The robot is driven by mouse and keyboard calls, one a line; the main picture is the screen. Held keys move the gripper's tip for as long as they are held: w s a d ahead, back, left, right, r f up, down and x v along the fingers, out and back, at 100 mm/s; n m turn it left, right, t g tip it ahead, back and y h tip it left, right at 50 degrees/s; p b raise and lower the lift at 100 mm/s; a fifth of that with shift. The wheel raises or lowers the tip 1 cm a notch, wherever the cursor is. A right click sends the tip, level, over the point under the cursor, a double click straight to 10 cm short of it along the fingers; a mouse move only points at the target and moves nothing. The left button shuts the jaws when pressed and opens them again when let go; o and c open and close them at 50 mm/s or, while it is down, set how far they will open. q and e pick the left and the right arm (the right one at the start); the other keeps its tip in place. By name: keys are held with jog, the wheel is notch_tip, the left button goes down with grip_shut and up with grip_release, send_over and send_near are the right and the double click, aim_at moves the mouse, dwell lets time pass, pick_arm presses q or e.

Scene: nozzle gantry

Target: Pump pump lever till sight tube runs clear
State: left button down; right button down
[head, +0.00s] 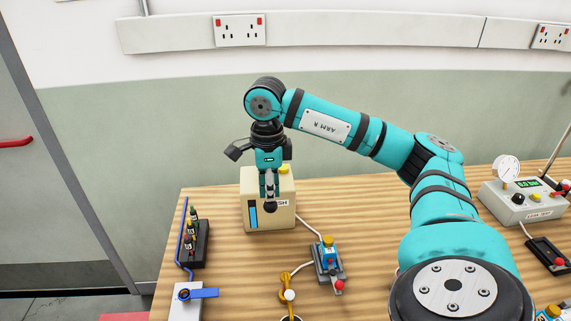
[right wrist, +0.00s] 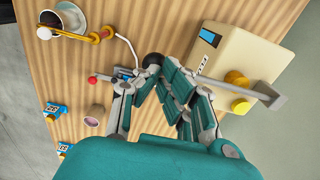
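The pump is a cream box (head: 284,218) at the back left of the table, with a blue window (head: 253,216) on its front. Its grey lever (right wrist: 250,90) reaches out over the box and ends in a black ball knob (head: 270,207). My right gripper (head: 269,196) points down in front of the box, its fingertips close together at the knob. The knob also shows at the fingertips in the right wrist view (right wrist: 153,59). I cannot tell whether the fingers grip it. I cannot make out the sight tube for certain. My left gripper is out of view.
A blue valve unit with a red knob (head: 339,286) stands right of centre. A yellow hooked nozzle (right wrist: 75,37) is over a cup (right wrist: 66,20). A black rack (head: 202,245) and blue-handled valve (head: 197,293) are at left. A gauge box (head: 520,205) is far right.

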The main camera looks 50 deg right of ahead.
aim_at(270, 207)
jog(key=shift+f+b, duration=1.8)
jog(key=shift+f, duration=0.75)
notch_tip(270, 207, up, 12)
jog(key=p, duration=0.9)
jog(key=shift+r+p, duration=0.15)
jog(key=shift+p, duration=0.15)
